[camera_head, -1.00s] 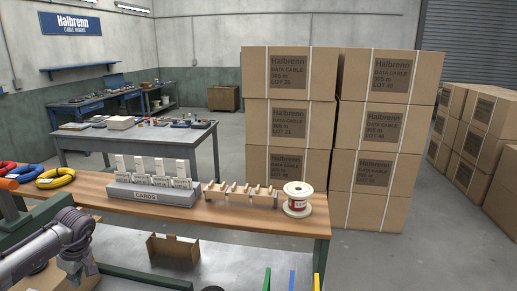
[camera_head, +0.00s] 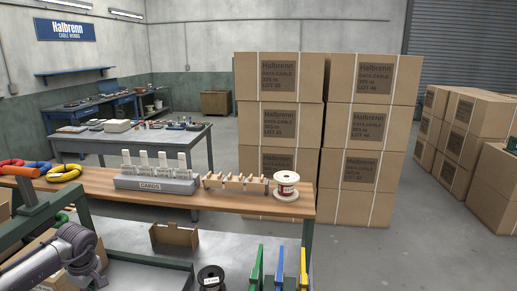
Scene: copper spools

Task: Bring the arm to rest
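One of my arms (camera_head: 58,262) shows at the lower left of the head view, grey and jointed, reaching in from the left edge. Its fingertips cannot be made out. My other arm is not in view. A dark spool (camera_head: 211,279) stands low at the bottom edge, partly cut off.
Blue, green and yellow upright pieces (camera_head: 279,265) stand at the bottom edge. Yellow, blue and red cable coils (camera_head: 65,172) lie at the bench's left end. Tall carton stacks (camera_head: 279,105) stand behind the bench. An open cardboard box (camera_head: 174,237) sits below it.

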